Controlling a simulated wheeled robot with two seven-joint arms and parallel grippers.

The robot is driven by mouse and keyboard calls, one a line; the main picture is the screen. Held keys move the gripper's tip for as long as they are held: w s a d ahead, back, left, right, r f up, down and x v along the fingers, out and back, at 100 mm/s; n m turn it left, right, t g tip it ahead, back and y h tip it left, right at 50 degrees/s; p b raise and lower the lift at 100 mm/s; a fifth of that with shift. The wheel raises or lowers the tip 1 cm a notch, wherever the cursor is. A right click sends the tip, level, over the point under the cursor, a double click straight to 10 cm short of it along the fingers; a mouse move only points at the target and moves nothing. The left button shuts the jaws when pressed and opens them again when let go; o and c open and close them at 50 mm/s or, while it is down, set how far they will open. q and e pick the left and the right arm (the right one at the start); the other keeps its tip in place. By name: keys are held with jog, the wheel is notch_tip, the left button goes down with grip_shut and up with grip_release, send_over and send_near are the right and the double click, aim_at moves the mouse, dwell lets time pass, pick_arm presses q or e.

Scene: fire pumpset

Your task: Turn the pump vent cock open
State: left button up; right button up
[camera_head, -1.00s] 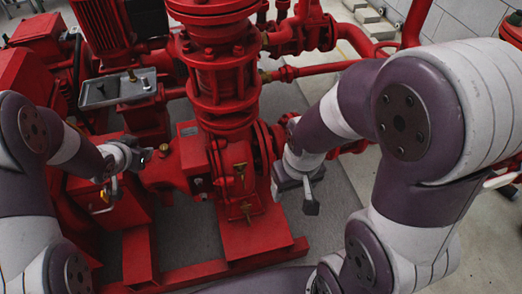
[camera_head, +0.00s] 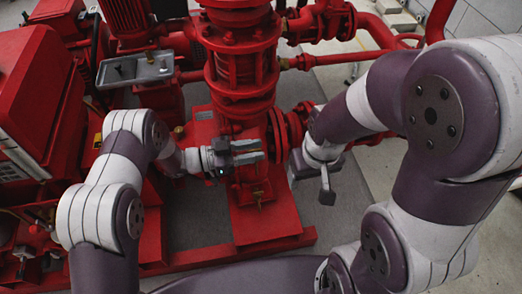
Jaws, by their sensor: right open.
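The red pump (camera_head: 222,125) stands in the middle of the head view. Small brass fittings show on it, one low on its front (camera_head: 257,195) and one at its left (camera_head: 180,131). I cannot tell for sure which fitting is the vent cock. My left gripper (camera_head: 255,152) is in front of the pump casing, pointing right, and hides the upper brass fitting there. Its fingers look close together; I cannot tell whether they hold anything. My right gripper (camera_head: 311,183) is open and empty, pointing down, right of the pump and apart from it.
A grey tray-like box (camera_head: 135,69) stands on the red machinery at the left. Red pipes (camera_head: 340,58) run behind at the right. The pump's red base (camera_head: 265,222) stands on the grey floor. My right arm fills the right side of the view.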

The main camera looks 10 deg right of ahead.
pick_arm(q)
jog(key=shift+d, duration=1.2)
grip_shut()
